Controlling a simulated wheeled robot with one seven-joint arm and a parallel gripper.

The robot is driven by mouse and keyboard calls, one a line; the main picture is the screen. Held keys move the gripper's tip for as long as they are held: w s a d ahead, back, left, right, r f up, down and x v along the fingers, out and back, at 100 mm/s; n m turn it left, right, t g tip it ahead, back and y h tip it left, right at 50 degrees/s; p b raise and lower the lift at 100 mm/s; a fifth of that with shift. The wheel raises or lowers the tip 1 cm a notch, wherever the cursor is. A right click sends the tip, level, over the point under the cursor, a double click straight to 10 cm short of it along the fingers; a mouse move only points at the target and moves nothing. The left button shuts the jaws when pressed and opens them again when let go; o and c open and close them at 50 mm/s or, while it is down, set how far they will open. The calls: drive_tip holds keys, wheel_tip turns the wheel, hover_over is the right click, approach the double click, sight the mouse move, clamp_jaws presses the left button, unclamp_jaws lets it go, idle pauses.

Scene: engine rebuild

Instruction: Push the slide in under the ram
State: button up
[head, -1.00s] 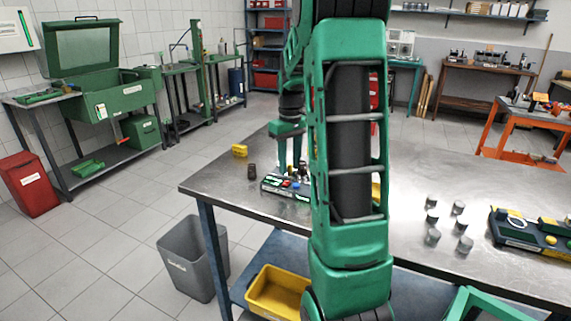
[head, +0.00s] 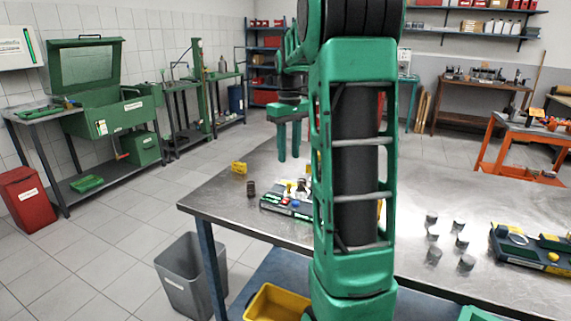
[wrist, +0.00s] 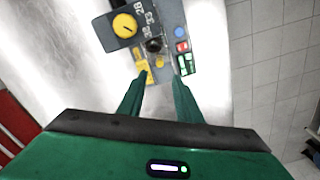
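My gripper (head: 289,158) hangs above the far left part of the steel table, its two green fingers pointing down and apart with nothing between them. In the wrist view the fingers (wrist: 158,92) are parted, over a small device with coloured controls. That device (head: 287,204) lies on the table below and shows a yellow dial (wrist: 125,25), a dark round piece (wrist: 153,45) and blue and red buttons. I cannot make out the slide or the ram for certain. A tall green post-like machine (head: 200,90) stands on a bench at the back left.

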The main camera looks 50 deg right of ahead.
drive_tip(key=shift+r, duration=0.3)
